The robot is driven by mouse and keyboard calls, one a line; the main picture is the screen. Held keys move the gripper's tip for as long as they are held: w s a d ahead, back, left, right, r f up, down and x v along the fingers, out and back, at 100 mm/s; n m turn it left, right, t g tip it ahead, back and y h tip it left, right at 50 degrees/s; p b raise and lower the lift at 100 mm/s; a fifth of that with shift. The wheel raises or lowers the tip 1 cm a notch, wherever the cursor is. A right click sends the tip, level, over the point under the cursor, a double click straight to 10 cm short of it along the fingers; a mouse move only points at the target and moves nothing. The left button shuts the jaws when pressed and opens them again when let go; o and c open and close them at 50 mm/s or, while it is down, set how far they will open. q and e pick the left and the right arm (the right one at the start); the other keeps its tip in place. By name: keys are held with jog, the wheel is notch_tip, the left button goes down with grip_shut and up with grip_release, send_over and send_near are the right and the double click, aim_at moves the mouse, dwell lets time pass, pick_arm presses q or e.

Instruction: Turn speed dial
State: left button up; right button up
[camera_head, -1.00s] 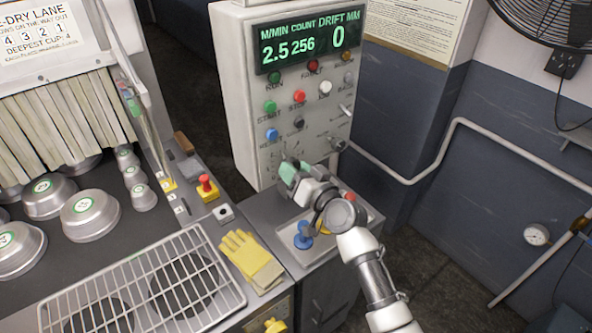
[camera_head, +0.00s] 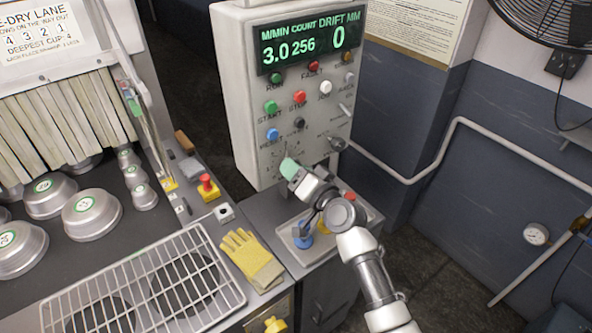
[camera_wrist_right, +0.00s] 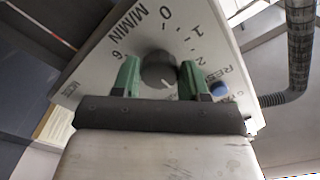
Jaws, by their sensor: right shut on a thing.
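The speed dial is a dark round knob (camera_wrist_right: 158,68) on a pale panel marked M/MIN with numbers around it, in the right wrist view. A light pointer mark shows on its edge. My right gripper (camera_wrist_right: 156,78) is shut on it, one green finger on each side. In the head view my right gripper (camera_head: 289,168) is at the lower part of the control box (camera_head: 232,85) and hides most of the dial. The green display (camera_head: 308,43) reads 3.0 M/MIN, count 256, drift 0. My left gripper is not in view.
Several coloured buttons sit above the dial, including a blue one (camera_head: 272,134). Below the gripper is a grey tray (camera_head: 285,238) with a blue object (camera_head: 303,232). Yellow gloves (camera_head: 250,260), a wire rack (camera_head: 150,285) and metal pans (camera_head: 92,215) lie to the left.

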jog(key=o, duration=0.9)
jog(key=b+v, duration=0.2)
jog(key=v, duration=0.9)
